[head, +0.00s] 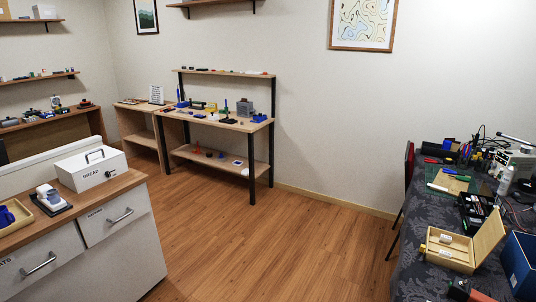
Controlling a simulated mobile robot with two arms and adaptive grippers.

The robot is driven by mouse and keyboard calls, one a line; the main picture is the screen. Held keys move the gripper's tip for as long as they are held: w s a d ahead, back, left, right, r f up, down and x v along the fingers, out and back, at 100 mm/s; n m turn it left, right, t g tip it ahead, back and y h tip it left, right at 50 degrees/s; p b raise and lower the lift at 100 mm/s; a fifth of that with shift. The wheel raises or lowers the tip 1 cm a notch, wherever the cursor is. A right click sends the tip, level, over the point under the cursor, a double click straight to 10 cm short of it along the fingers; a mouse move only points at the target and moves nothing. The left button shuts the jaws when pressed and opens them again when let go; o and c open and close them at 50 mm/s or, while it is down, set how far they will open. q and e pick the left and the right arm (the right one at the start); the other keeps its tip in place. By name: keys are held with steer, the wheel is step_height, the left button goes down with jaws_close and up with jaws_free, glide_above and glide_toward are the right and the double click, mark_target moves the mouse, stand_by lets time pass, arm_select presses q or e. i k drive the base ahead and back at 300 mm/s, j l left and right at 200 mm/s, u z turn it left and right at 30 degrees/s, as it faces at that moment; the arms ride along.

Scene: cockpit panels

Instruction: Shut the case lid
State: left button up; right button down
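A light wooden case (450,252) stands on the cloth-covered table at the right. Its lid (488,236) stands raised and tilted on the right side, so the case is open. Small pale items lie inside it. A black case or tray (474,211) with small parts lies just behind it; I cannot tell whether it has a lid. Neither of my grippers is in view.
The table (415,270) has a dark patterned cloth. A blue bin (520,262) stands close to the wooden case's right, and small dark and reddish items (460,288) lie in front. A chair (407,175) stands at the table's left. The wooden floor (280,245) is clear.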

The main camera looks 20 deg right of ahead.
mark_target(492, 230)
steer(key=i+l+z, duration=0.1)
steer(key=i+z, duration=0.25)
steer(key=i+j+z, duration=0.1)
steer(key=i+z, duration=0.2)
steer(key=i, duration=0.25)
steer(key=i+j+z, duration=0.15)
steer(key=i+z, duration=0.2)
steer(key=i+j+z, duration=0.3)
steer(key=i, duration=0.25)
